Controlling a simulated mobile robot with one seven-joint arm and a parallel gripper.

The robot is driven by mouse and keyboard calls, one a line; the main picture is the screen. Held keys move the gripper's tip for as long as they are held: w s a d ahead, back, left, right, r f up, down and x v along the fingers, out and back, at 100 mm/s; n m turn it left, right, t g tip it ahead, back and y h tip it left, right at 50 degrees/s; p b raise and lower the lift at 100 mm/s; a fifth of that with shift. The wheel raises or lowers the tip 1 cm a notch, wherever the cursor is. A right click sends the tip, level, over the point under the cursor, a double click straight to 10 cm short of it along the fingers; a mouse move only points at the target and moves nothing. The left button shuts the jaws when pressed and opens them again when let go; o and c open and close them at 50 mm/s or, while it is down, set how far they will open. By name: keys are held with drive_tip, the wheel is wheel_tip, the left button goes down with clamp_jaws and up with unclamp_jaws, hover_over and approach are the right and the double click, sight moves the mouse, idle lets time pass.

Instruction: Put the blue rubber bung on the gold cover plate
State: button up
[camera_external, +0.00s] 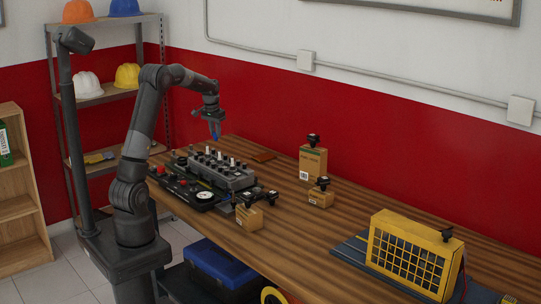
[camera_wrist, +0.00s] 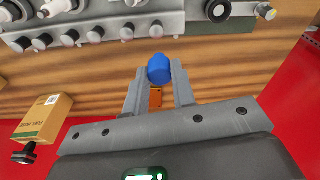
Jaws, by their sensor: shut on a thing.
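My gripper (camera_external: 214,124) is shut on the blue rubber bung (camera_external: 216,133), which hangs below the fingers above the back of the workbench. In the wrist view the bung (camera_wrist: 159,69) sits between the two fingertips (camera_wrist: 158,74).
A grey engine trainer (camera_external: 222,170) with several knobs stands at the bench's left. Cardboard boxes with black knobs (camera_external: 312,162) stand right of the plate. A yellow grille unit (camera_external: 410,255) is at the right end. The bench between is mostly clear.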

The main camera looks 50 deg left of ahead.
drive_tip(key=w+d+f, duration=0.3)
drive_tip(key=w+d, duration=1.5)
drive_tip(key=w, duration=0.1)
hover_over(264, 160)
drive_tip(key=f, duration=0.6)
drive_tip(key=shift+s, duration=0.2)
drive_tip(key=shift+f, duration=2)
drive_tip(key=shift+f, duration=0.15)
drive_tip(key=o, duration=1)
drive_tip(key=shift+c, duration=0.2)
